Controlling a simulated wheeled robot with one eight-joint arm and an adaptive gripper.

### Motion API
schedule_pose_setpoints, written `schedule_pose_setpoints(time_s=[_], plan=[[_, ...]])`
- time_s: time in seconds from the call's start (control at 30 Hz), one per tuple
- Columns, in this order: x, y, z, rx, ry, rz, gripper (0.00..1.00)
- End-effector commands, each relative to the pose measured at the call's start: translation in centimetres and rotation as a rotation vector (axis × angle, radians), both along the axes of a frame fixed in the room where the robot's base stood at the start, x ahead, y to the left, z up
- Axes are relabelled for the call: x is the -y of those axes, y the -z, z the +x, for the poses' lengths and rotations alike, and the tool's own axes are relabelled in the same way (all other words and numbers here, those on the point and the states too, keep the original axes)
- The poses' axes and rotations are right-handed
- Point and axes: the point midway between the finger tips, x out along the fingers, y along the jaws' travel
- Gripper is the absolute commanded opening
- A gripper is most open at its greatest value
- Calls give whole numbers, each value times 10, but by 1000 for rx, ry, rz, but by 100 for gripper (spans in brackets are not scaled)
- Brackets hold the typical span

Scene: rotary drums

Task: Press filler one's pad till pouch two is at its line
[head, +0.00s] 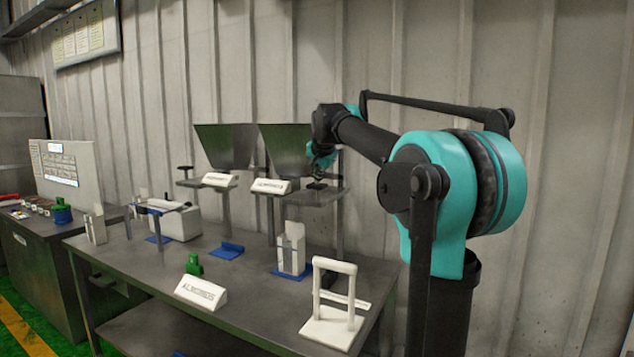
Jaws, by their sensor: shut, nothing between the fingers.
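Two dark hopper-shaped fillers stand at the back of the bench, a left filler (227,146) and a right filler (286,148). I cannot read which is filler one. A small black T-shaped part, possibly a pad, stands on the left filler's side plate (187,170). My gripper (318,179) is shut and empty, low over the right filler's side plate (322,197); whether it touches anything there is unclear. A white pouch (292,245) stands upright on a blue base below the right filler. Another white pouch-like piece (95,226) stands at the bench's left. Fill lines are too small to see.
A white frame stand (334,300) and a white sign (201,292) are at the bench's front. An empty-looking blue base (228,250) lies mid-bench, with a green piece (194,264) nearby. A second cabinet with a board (65,167) is at left.

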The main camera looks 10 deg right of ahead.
Motion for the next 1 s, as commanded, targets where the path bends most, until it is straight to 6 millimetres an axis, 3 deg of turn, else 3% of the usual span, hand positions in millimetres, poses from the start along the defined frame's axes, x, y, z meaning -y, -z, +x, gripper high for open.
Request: schedule_pose_setpoints(time_s=[1.0], plan=[[0,11,0,-1,-1,0,0]])
